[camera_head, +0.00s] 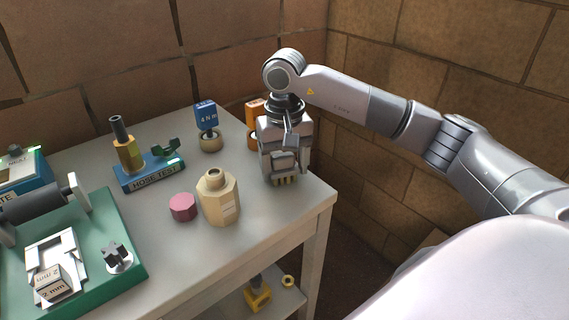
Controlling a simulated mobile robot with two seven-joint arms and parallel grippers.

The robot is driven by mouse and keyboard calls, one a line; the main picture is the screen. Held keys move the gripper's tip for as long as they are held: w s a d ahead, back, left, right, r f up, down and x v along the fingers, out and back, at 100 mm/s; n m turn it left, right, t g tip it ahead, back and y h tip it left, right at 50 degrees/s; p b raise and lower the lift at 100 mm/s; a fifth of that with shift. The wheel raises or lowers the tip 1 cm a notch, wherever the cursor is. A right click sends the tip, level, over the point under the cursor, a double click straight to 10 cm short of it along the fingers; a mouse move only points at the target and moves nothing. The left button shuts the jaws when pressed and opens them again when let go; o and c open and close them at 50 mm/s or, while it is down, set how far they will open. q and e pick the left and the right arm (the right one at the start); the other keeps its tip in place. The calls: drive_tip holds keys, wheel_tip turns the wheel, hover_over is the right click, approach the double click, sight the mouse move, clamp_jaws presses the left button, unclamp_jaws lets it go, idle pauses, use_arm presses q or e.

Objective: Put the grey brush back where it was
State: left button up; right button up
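My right gripper (284,157) points down over the back right part of the table. A small grey block with a row of tan bristle-like tips shows at its lower end and looks like the grey brush (284,180). The gripper covers most of it. I cannot tell whether the fingers are closed on it or whether the bristles touch the tabletop. My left gripper is not in view.
The grey table (262,226) holds a tan bottle (218,197), a pink hexagonal piece (183,207), a blue hose-test stand (150,176), a blue-topped gauge (207,126), an orange-topped one (254,112) behind my gripper, and a green fixture board (112,290). A lower shelf holds a yellow part (258,294).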

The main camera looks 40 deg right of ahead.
sight(285, 155)
drive_tip(key=shift+o, duration=1)
drive_tip(key=shift+r, duration=0.2)
wheel_tip(285, 155, up, 11)
drive_tip(key=shift+f+p, duration=0.1)
drive_tip(key=shift+p, duration=0.5)
drive_tip(key=shift+r, duration=0.6)
